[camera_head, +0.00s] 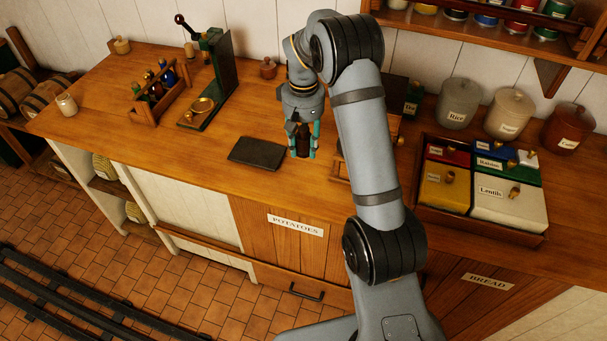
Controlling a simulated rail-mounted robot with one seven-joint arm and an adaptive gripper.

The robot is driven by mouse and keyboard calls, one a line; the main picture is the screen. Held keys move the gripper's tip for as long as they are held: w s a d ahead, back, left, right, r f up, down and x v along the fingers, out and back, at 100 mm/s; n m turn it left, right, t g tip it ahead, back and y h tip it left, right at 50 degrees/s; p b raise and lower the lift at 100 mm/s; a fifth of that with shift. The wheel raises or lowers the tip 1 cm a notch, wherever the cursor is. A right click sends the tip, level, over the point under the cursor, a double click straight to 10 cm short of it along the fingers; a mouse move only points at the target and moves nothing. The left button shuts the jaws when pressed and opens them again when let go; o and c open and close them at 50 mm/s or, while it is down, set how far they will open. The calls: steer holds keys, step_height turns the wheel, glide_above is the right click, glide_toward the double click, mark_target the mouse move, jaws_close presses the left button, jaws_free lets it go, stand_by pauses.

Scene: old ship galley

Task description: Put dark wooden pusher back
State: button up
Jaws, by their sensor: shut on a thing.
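My gripper (302,151) points down over the middle of the wooden counter, its teal fingers closed on a dark brown piece, the dark wooden pusher (303,137). The pusher looks upright between the fingers. Its upper end is hidden by the gripper, and I cannot tell whether its lower end touches the counter. A flat dark slab (258,153) lies on the counter just left of the gripper.
A wooden box (341,165) stands right of the gripper, mostly hidden by my arm. A bottle rack (158,92) and a green stand with a brass pan (201,105) are left. A compartment tray (482,230) and canisters (459,103) are right. Counter front is clear.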

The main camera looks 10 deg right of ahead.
steer(key=p, duration=0.2)
glide_above(303, 177)
step_height(303, 177, down, 7)
steer(key=shift+r, duration=0.1)
steer(key=shift+f+p, duration=0.45)
steer(key=shift+f, duration=1.8)
steer(key=shift+f, duration=0.15)
steer(key=o, duration=1.3)
